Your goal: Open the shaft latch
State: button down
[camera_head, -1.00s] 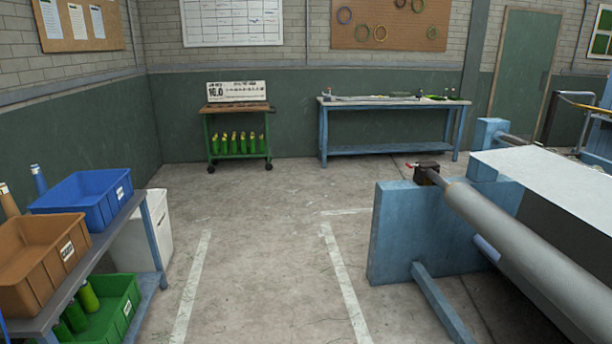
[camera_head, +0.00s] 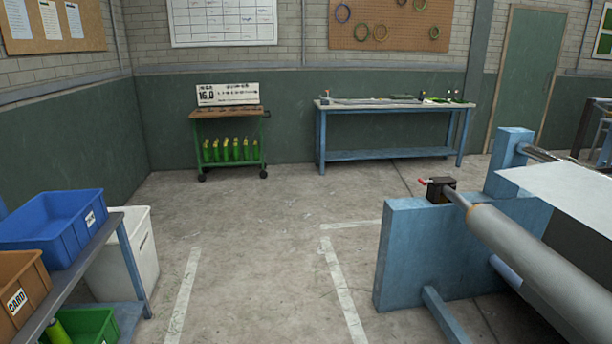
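A grey roller shaft (camera_head: 530,262) lies across a blue stand (camera_head: 407,252) at the right. Its near-left end sits in a dark block-shaped latch (camera_head: 441,190) on top of the stand. A small red handle (camera_head: 422,181) sticks out to the left of the latch. Whether the latch is open or closed cannot be told at this size. My gripper is not in view.
A shelf at the left holds a blue bin (camera_head: 52,226), a brown bin (camera_head: 20,292) and a green bin (camera_head: 85,327). A white bin (camera_head: 125,254) stands behind it. A green cart (camera_head: 231,143) and blue workbench (camera_head: 393,134) stand at the back wall. The middle floor (camera_head: 265,250) is clear.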

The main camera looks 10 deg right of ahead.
aim_at(446, 180)
jog(key=i, duration=0.6)
jog(key=z, duration=0.45)
jog(key=i, duration=1.05)
jog(key=u, duration=0.05)
